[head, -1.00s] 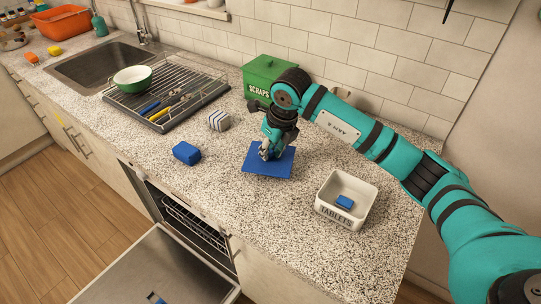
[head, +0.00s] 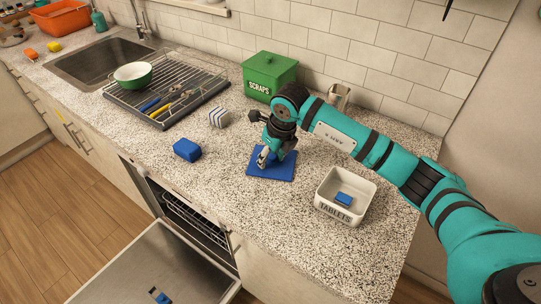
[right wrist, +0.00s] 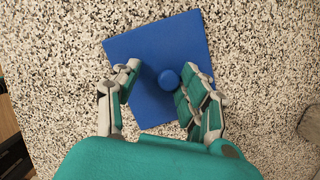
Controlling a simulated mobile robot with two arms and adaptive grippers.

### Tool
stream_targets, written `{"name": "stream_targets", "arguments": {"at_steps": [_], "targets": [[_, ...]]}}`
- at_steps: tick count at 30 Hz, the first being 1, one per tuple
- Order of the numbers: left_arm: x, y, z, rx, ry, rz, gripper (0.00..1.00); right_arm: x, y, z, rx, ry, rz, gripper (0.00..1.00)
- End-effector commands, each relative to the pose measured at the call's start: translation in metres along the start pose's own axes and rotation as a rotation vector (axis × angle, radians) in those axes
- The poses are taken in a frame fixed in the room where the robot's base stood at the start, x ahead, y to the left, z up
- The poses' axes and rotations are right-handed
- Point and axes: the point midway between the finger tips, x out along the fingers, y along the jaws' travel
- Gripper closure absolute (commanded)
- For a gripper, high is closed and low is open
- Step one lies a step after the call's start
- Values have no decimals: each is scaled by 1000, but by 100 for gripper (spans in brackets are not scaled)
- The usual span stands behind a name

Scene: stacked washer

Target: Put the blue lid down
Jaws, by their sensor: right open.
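The blue lid (head: 275,171) lies flat on the speckled counter, in the middle of the head view. My right gripper (head: 264,160) is low over the lid. I cannot tell whether that finger touches the knob. My left gripper is not in view.
A white TABLETS bin (head: 345,197) with a blue tablet inside stands right of the lid. A blue block (head: 187,150) and a striped block (head: 219,118) lie to the left. A green SCRAPS bin (head: 270,77) stands behind. The dishwasher door (head: 160,272) hangs open in front.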

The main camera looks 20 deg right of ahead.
Motion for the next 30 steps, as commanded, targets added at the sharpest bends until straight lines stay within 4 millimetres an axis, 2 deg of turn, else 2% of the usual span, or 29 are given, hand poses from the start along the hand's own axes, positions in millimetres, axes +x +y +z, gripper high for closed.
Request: {"name": "stream_targets", "arguments": {"at_steps": [4,8,15,21,25,30], "targets": [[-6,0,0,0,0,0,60,-5,0,1,0,0,0,57],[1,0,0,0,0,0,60,-20,-1,2,-1,-4,-2,57],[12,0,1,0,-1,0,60,-72,-1,2,-1,-6,-3,57],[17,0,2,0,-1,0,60,-107,0,1,0,-3,-2,57],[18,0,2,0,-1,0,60,-119,0,1,0,-2,-1,57],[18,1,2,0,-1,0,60,-124,0,1,0,1,0,57]]}}
